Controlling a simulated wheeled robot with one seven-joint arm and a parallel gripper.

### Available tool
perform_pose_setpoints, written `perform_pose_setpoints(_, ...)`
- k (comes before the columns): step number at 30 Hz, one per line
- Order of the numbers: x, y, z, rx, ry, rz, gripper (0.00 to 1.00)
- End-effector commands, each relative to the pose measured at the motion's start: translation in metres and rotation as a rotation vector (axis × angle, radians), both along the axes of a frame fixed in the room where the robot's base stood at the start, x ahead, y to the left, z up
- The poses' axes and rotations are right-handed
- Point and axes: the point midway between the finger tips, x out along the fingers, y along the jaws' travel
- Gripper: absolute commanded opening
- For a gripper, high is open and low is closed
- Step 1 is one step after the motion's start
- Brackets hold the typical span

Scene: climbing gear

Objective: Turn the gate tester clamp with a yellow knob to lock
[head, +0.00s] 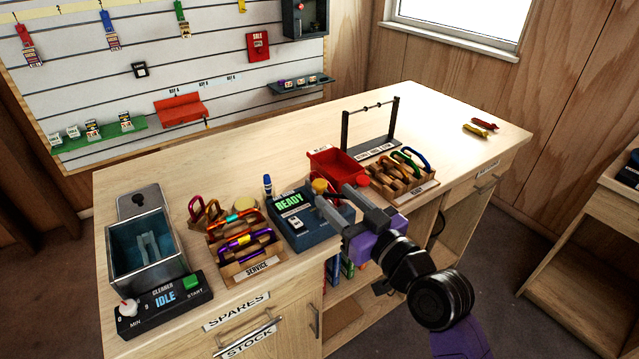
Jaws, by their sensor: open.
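The gate tester (302,237) is a dark blue box on the bench, with a green READY display (289,203). Its yellow clamp knob (320,186) shows at the back right of the box, close beside the fingertips. My gripper (333,196) is open over the right side of the tester. One finger is near the box's right front part and the other is farther back. I cannot tell whether the fingers touch the knob. The fingers and wrist hide part of the tester's right side.
A service rack (257,270) of carabiners stands left of the tester. A red tray (338,163) and another carabiner rack (416,187) are behind and right. A cleaner (165,302) with a metal tank is at far left. The bench's right end is mostly clear.

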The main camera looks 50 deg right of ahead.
Motion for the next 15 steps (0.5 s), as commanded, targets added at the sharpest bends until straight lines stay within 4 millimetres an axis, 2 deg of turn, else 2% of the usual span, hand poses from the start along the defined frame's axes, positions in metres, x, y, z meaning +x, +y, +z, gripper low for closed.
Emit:
perform_pose_setpoints(9,0.047,-0.013,0.003,0.0,-0.001,0.001,0.48)
perform_pose_setpoints(15,0.062,-0.017,0.001,0.0,-0.001,0.001,0.48)
